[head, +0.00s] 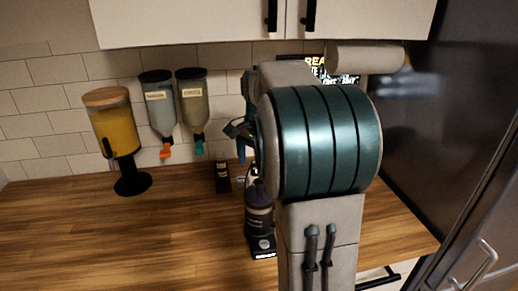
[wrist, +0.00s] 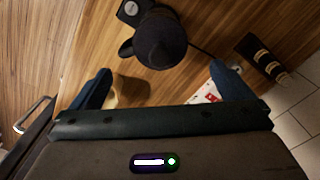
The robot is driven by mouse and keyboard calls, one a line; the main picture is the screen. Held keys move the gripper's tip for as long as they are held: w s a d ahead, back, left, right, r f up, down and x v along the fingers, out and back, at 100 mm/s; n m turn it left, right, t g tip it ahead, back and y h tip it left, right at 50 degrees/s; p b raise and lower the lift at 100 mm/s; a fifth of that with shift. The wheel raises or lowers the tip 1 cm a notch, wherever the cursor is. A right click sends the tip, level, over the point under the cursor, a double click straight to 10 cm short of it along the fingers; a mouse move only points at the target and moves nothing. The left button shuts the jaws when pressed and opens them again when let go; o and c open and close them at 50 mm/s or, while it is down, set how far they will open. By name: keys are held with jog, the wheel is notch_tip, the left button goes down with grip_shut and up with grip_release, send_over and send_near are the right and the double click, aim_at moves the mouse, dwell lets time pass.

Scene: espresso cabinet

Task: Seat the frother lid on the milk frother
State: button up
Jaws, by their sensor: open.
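The milk frother (head: 260,222) is a dark upright jug on a small black base, partly hidden behind my arm in the head view. The wrist view shows the frother (wrist: 160,50) from above, with its handle on the left. Its top looks dark and round there; I cannot clearly tell the frother lid apart from it or judge how it sits. My gripper (wrist: 161,86) is open, its two blue fingers wide apart, with nothing held between them. The frother lies beyond the fingertips, apart from them. In the head view my gripper (head: 240,130) is partly hidden.
A small dark bottle (head: 222,178) stands near the tiled wall and shows in the wrist view (wrist: 262,60). A juice dispenser (head: 117,130) and two wall dispensers (head: 175,110) are left. A beige object (wrist: 130,91) lies near one finger. The left counter is clear.

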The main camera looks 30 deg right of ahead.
notch_tip(320, 180, up, 6)
jog(key=shift+f, duration=0.1)
dwell(0.6)
